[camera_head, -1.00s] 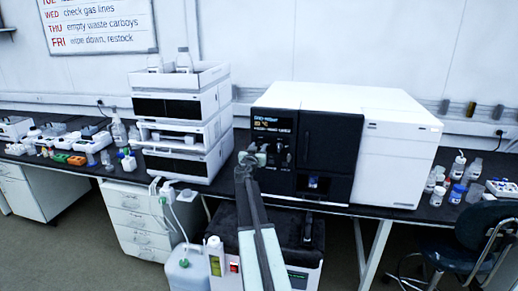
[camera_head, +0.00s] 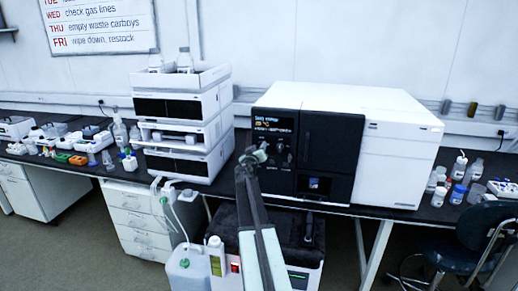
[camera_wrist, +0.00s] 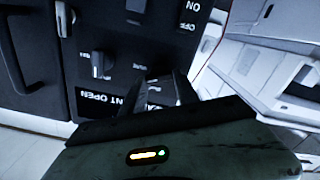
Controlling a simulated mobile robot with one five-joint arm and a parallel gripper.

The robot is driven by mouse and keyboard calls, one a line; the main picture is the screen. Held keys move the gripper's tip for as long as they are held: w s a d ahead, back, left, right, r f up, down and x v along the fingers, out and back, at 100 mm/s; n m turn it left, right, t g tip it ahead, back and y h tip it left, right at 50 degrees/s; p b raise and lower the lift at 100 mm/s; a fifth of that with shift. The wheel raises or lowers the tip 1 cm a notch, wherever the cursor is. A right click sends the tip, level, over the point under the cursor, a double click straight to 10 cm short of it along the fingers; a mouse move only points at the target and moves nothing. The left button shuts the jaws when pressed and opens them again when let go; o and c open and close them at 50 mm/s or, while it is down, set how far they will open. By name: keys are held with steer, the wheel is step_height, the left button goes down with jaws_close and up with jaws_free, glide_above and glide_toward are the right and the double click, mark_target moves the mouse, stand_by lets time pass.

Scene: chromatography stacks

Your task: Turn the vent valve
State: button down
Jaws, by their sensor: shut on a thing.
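My gripper (camera_wrist: 162,95) is at the dark control panel (camera_wrist: 125,20) of the large white and black instrument (camera_head: 330,140). Its fingers are shut on a small control there, which looks to be the vent valve; the fingers and the gripper body mostly hide it. A label reading in part "NT OPEN" (camera_wrist: 97,102) is beside the fingers in the wrist view. A separate grey knob (camera_wrist: 98,66) stands free to the left of the fingers. In the head view my gripper (camera_head: 252,157) is at the panel's left edge, below the lit display (camera_head: 268,125).
An "ON/OFF" label (camera_wrist: 187,16) is at the top of the wrist view. A white instrument stack (camera_head: 182,120) stands left of the panel, with a gap between. Bottles (camera_head: 458,193) stand on the bench at right. A blue chair (camera_head: 485,235) is at the bench front.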

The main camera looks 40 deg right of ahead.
steer(key=n, duration=0.6)
steer(key=shift+w+a+f, duration=0.15)
steer(key=shift+a, duration=0.05)
steer(key=n, duration=0.6)
steer(key=shift+f, duration=0.1)
steer(key=shift+n, duration=0.4)
steer(key=c, duration=0.9)
jaws_free()
steer(key=v, duration=0.7)
steer(key=shift+a, duration=0.35)
